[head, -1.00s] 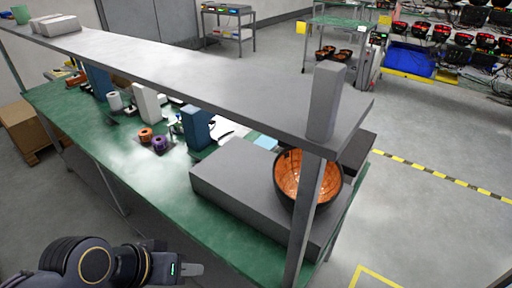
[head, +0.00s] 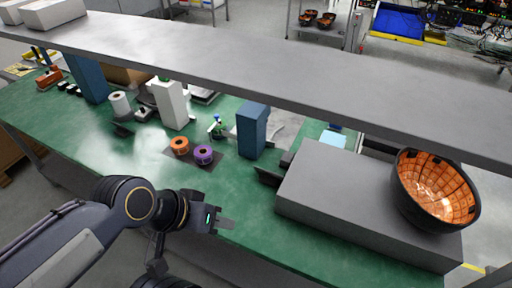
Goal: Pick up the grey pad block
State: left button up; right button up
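A large flat grey block (head: 335,190) lies on the green workbench at the right, under the shelf. It is the plainest match for the grey pad block, but I cannot tell for sure that it is the one named. A black bowl with an orange patterned inside (head: 438,188) stands at its right end. My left gripper (head: 228,222) is over the bench's front edge, left of the block and apart from it. I see nothing held in it, and the gap between its fingers is unclear. My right gripper is not in view.
The green bench (head: 235,182) has free room in front. Orange (head: 180,146) and purple (head: 203,154) spools, a blue upright block (head: 252,130) and a white one (head: 170,104) stand behind. A long grey shelf (head: 270,72) overhangs the back.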

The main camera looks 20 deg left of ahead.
aim_at(287, 158)
jog(key=j+u, duration=0.25)
jog(key=j, duration=0.3)
jog(key=i+j+u, duration=0.2)
jog(key=j, duration=0.3)
jog(key=j+u, duration=0.25)
jog(key=j, duration=0.3)
jog(key=i+l+u, duration=0.2)
jog(key=k+j, duration=0.1)
